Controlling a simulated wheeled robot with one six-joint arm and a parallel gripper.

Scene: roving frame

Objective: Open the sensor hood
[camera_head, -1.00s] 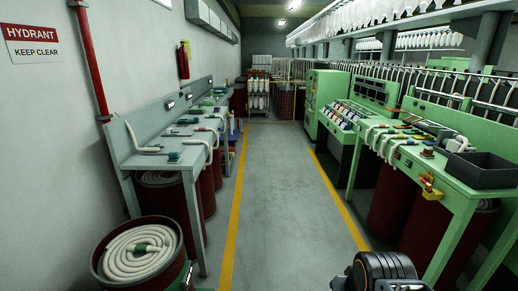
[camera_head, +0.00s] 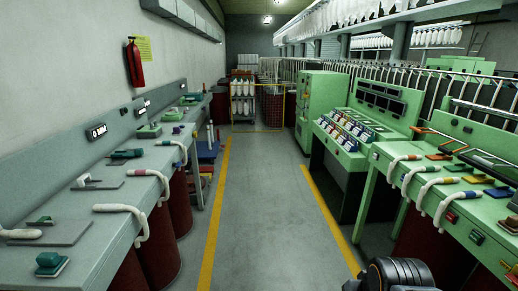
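No part that I can surely tell as the sensor hood stands out. On the right, a green machine bench (camera_head: 470,222) carries thick white slivers (camera_head: 432,186) over its front edge, with small coloured pads and orange-brown bars (camera_head: 438,142) behind them. On the left, a grey bench (camera_head: 85,258) carries slivers and small green-topped blocks (camera_head: 48,262) on plates. A dark rounded part of my own arm shows at the bottom right. My gripper's fingers are not in view.
A grey aisle floor (camera_head: 265,220) runs clear between two yellow lines. Dark red cans (camera_head: 160,240) stand under the left bench. A green control console (camera_head: 342,138) and cabinet (camera_head: 318,105) stand farther along on the right. A yellow frame (camera_head: 258,104) stands at the far end.

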